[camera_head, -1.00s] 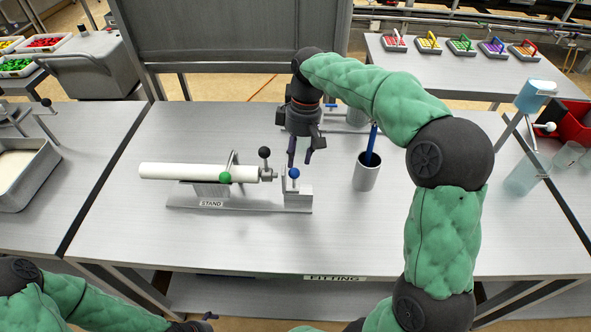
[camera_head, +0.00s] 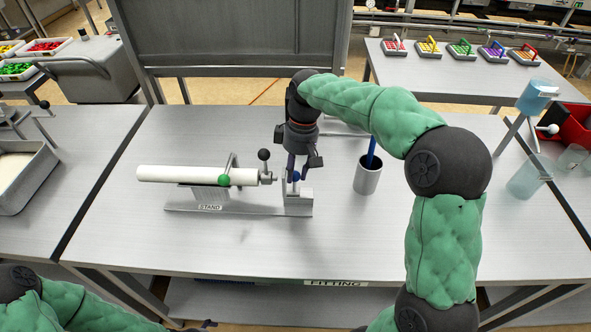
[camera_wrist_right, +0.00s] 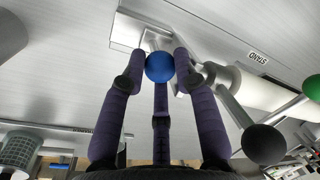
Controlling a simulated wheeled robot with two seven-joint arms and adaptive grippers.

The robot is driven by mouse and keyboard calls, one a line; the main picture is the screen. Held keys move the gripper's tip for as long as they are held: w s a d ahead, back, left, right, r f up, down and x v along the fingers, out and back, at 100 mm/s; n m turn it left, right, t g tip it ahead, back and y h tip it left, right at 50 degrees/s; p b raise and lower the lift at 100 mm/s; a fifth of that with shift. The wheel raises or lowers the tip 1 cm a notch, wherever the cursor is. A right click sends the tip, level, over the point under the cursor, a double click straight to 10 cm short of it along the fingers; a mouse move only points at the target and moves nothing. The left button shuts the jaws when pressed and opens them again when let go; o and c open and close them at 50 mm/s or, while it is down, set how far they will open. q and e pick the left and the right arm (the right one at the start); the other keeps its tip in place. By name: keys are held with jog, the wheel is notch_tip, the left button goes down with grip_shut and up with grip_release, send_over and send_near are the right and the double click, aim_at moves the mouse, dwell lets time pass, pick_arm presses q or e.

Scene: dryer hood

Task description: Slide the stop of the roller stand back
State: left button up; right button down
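The roller stand (camera_head: 235,212) carries a white roller (camera_head: 185,174) lying across it. At its right end sits the stop, a small grey block (camera_head: 298,203) with a blue ball knob (camera_head: 296,176). My right gripper (camera_head: 297,172) points down at the knob. In the right wrist view the blue knob (camera_wrist_right: 160,67) sits between the fingertips, two beside it and one behind. The fingers look open, spaced about as wide as the knob; contact is unclear. My left gripper (camera_head: 203,325) shows only partly at the bottom edge, and its opening cannot be made out.
A black ball lever (camera_head: 264,155) and a green ball (camera_head: 224,180) stand close left of the stop. A grey cup (camera_head: 368,176) with a blue stick stands to the right. The table front (camera_head: 240,245) is clear.

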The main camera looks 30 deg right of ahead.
jog(key=s+d, duration=0.1)
jog(key=s+d+p, duration=0.1)
jog(key=d, duration=0.1)
jog(key=d+p, duration=0.1)
jog(key=shift+s+d, duration=0.15)
jog(key=shift+s, duration=0.25)
jog(key=c, duration=1.2)
grip_release()
jog(key=shift+c, duration=0.2)
jog(key=shift+s+d, duration=0.15)
jog(key=shift+d, duration=0.1)
jog(key=r, duration=0.4)
jog(key=d+r, duration=0.1)
jog(key=r, duration=0.2)
jog(key=w+d+r, duration=0.1)
jog(key=r, duration=0.3)
jog(key=shift+r, duration=0.35)
